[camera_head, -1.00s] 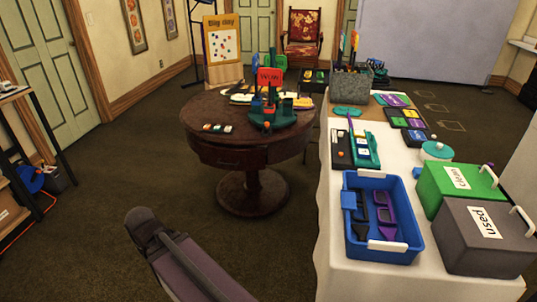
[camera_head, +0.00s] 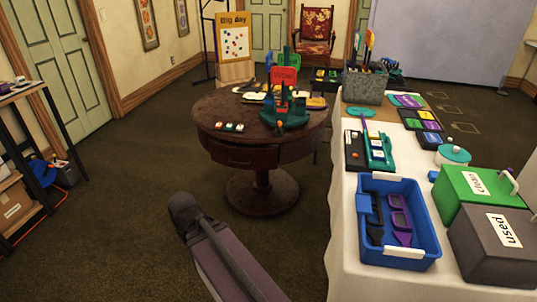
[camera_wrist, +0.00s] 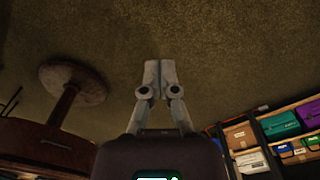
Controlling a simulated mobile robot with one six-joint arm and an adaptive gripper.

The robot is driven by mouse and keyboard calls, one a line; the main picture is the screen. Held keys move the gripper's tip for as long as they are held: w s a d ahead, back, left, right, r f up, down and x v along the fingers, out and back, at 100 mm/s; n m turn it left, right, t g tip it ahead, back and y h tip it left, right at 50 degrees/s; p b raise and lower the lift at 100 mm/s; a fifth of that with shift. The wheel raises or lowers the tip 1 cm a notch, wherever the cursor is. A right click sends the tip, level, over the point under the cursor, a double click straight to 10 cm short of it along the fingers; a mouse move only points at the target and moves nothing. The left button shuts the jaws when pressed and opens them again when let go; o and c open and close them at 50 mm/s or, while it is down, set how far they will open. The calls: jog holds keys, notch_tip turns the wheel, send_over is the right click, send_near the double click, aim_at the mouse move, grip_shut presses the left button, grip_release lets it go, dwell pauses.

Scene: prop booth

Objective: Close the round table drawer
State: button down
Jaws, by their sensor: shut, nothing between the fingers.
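The dark wooden round table (camera_head: 221,116) stands on one pedestal, left of the white-covered table. Its drawer (camera_head: 240,154) is in the apron on the side facing me. How far the drawer stands out is hard to tell from here. In the wrist view, which looks upside down, the round table (camera_wrist: 20,155) is at the lower left, with a small handle on the drawer front (camera_wrist: 58,143). My gripper (camera_wrist: 158,66) is shut and empty, over bare carpet and apart from the table. In the head view only my arm shows; the gripper is hidden.
The round table holds a teal stand with a red sign (camera_head: 284,76) and small items. At right, the white-covered table (camera_head: 345,255) carries a blue bin (camera_head: 432,250) and boxes. A shelf (camera_head: 40,150) stands at far left. Carpet in front of the round table is clear.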

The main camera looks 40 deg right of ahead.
jog(key=w+d+f+n+t+h+b, duration=0.35)
jog(key=w+d+b, duration=0.35)
jog(key=d, duration=0.5)
jog(key=n+t+h+b, duration=0.9)
jog(key=n+b, duration=0.6)
jog(key=n, duration=0.8)
send_near(269, 151)
jog(key=s+a+h, duration=0.1)
jog(key=s+a, duration=0.2)
jog(key=a, duration=0.2)
jog(key=shift+s+a+g, duration=0.15)
jog(key=shift+g, duration=0.3)
jog(key=shift+m, duration=0.25)
jog(key=x, duration=1.4)
jog(key=shift+s+r, duration=0.1)
